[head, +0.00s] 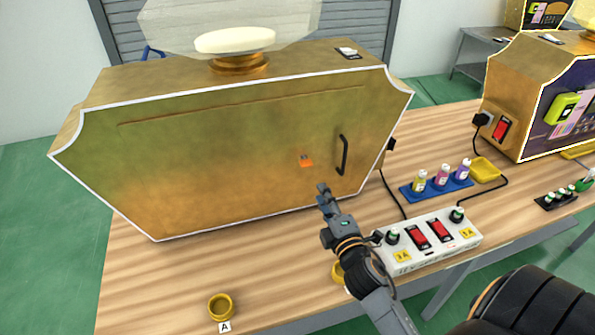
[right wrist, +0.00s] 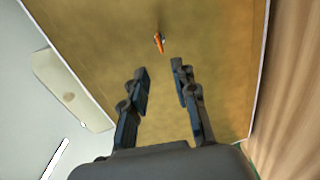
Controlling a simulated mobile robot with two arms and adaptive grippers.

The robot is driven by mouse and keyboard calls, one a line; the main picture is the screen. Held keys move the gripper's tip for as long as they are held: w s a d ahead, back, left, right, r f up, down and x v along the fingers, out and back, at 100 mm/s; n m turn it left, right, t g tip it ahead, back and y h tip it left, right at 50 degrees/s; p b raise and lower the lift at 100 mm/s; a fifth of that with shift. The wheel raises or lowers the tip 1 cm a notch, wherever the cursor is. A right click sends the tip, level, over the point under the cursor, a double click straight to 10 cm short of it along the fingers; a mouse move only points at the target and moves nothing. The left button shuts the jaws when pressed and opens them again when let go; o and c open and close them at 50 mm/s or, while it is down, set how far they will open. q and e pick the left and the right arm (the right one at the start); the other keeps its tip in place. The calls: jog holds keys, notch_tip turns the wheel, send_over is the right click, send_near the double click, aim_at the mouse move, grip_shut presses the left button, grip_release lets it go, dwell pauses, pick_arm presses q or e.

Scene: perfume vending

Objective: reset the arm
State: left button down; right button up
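My right gripper (head: 323,191) is in front of the lower part of a large gold machine (head: 230,150), near its panel's lower edge. In the right wrist view its two fingers (right wrist: 159,72) are apart with nothing between them. A small orange piece (head: 306,162) sits on the gold panel just above the fingertips in the head view; it also shows in the right wrist view (right wrist: 159,43), beyond the fingertips. A black handle (head: 343,155) is on the panel to the right of it. My left gripper is in neither view.
A white power strip (head: 430,243) with red switches lies right of my right arm. Behind it, a blue tray (head: 436,190) holds three small bottles. A gold ring cup (head: 220,307) stands at the front left; another is partly hidden by my arm. The wooden table's left front is mostly clear.

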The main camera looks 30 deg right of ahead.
jog(key=s+a+f+m+g+y, duration=0.2)
jog(key=s+a+f+m+g, duration=0.25)
jog(key=s, duration=0.35)
jog(key=s+a+f+m+g+y, duration=0.1)
jog(key=s+a+f+m+g, duration=0.3)
jog(key=s, duration=0.3)
jog(key=s+a+f+m+g+y, duration=0.2)
jog(key=s+a+f+m+g, duration=0.1)
jog(key=s+a+m+g, duration=0.4)
notch_tip(320, 180, down, 26)
jog(key=s+d+n, duration=0.1)
jog(key=s+n, duration=0.2)
jog(key=s+d+f, duration=0.3)
jog(key=s+f, duration=1.3)
jog(key=shift+d+g+h, duration=0.15)
jog(key=shift+g+h, duration=0.15)
jog(key=shift+g, duration=0.15)
